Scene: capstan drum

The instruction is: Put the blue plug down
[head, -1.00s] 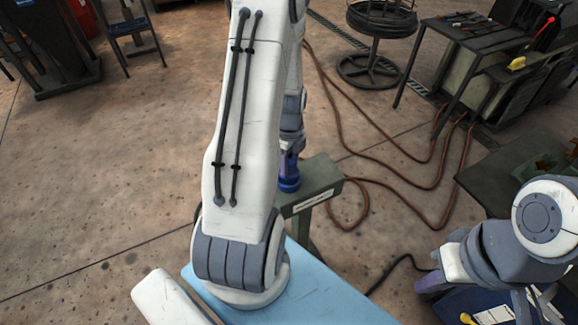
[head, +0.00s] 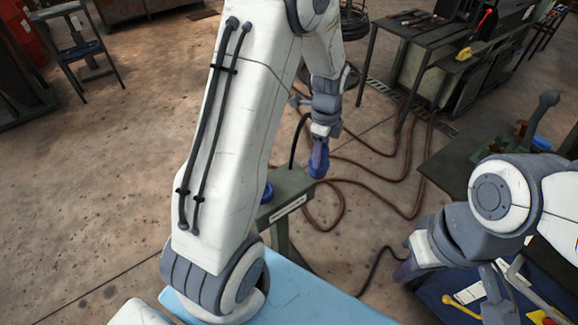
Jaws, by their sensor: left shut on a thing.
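My left gripper (head: 319,143) is at the centre top, shut on the blue plug (head: 319,163), which hangs below it. The plug is in front of the floor in the picture, to the right of a green stand (head: 293,186) with a white label. A second blue piece (head: 267,192) shows at the stand's left end, partly hidden by my left arm.
A light blue surface (head: 300,296) lies below my left arm. A dark blue mat (head: 450,290) at lower right holds a yellow-handled tool (head: 462,307). A black cable (head: 296,138) rises behind the stand, and brown hoses (head: 385,170) cross the floor. Tables stand behind at right.

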